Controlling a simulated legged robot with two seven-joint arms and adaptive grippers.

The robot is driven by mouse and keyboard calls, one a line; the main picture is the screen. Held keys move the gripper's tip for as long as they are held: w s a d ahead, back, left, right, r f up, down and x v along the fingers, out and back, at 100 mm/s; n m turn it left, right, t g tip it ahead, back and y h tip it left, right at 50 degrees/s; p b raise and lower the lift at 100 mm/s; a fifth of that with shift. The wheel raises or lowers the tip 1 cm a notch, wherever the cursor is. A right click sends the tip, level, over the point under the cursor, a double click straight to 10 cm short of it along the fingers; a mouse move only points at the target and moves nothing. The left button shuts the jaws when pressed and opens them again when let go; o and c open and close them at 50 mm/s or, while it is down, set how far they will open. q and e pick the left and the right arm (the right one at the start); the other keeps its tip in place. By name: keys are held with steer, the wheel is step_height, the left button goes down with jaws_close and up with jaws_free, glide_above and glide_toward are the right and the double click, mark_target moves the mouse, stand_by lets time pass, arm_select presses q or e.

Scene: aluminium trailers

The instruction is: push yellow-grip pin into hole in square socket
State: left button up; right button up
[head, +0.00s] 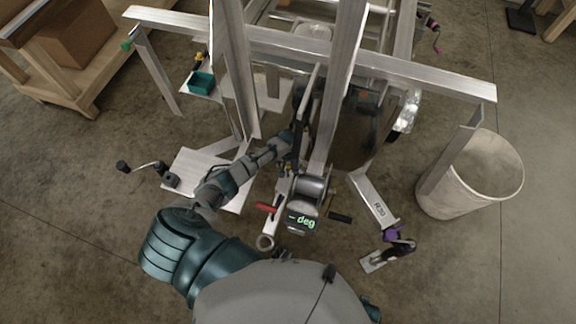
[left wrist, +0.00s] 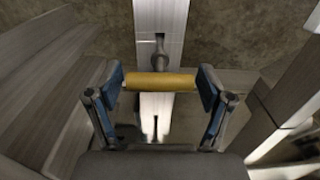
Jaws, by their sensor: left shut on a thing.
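The yellow-grip pin has a yellow cylindrical grip (left wrist: 160,81) lying crosswise in the left wrist view. Its grey shank (left wrist: 159,50) points away from me, toward a pale square-section metal bar (left wrist: 160,16). My left gripper (left wrist: 161,84) is shut on the yellow grip, one finger at each end. I cannot tell whether the shank's tip is in a hole, touching the bar or short of it. No hole in the square socket can be made out. In the head view my left arm reaches in among the trailer frame's beams, and the pin is hidden there. My right gripper is not in view.
Aluminium uprights and a long crossbar (head: 420,75) crowd the reach. A whitish bin (head: 480,175) is at right. A wooden bench (head: 85,72) is at upper left. Open concrete floor lies at lower right.

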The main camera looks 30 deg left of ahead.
mark_target(288, 176)
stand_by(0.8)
arm_select(q)
steer(key=shift+f+b, duration=1.85)
steer(key=shift+f, duration=1.15)
steer(key=o, duration=1.1)
step_height(288, 176, up, 12)
steer(key=shift+f, duration=0.1)
